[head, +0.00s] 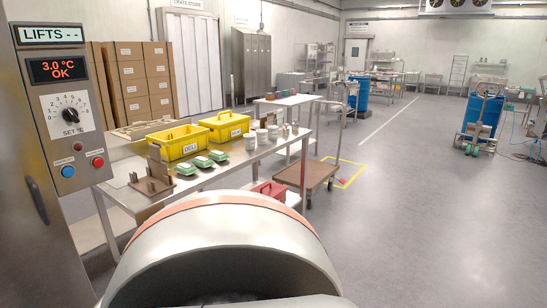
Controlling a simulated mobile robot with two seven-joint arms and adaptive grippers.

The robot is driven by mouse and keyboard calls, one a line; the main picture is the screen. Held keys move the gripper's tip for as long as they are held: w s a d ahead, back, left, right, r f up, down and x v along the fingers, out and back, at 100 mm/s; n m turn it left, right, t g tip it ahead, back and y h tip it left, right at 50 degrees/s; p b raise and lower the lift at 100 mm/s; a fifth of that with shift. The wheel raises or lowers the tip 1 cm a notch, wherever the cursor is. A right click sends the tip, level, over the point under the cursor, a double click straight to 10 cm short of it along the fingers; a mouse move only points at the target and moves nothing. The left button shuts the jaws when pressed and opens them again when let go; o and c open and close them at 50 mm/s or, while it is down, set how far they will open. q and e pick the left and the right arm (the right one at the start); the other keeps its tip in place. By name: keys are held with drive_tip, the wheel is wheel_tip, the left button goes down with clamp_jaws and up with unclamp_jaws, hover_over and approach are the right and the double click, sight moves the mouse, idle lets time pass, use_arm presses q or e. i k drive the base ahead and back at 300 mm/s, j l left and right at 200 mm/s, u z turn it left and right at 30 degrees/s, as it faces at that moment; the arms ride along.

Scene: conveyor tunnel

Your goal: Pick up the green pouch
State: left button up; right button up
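Three small green packs with pale labels lie in a row on the steel table: a left pack (186,168), a middle pack (202,161) and a right pack (218,156). They are too small to tell whether one is the green pouch. No other green pouch shows clearly. Neither of my grippers is in the head view. A large rounded pale part with an orange band, probably mine, fills the bottom centre.
Two yellow crates (181,142) (225,125) stand behind the packs on the steel table (228,160). White tubs (250,141) stand to their right. A brown rack (152,184) is at left. A flat cart (318,174) stands beyond.

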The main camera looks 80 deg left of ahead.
sight(217, 155)
drive_tip(key=u, duration=0.45)
drive_tip(key=i+u, duration=0.1)
drive_tip(key=u, duration=0.35)
drive_tip(key=l+u, duration=0.1)
drive_tip(key=u, duration=0.8)
drive_tip(key=l+u, duration=0.1)
drive_tip(key=u, duration=0.35)
drive_tip(key=l+u, duration=0.1)
drive_tip(key=u, duration=0.3)
drive_tip(key=l+u, duration=0.1)
drive_tip(key=u, duration=0.35)
drive_tip(key=i, duration=0.05)
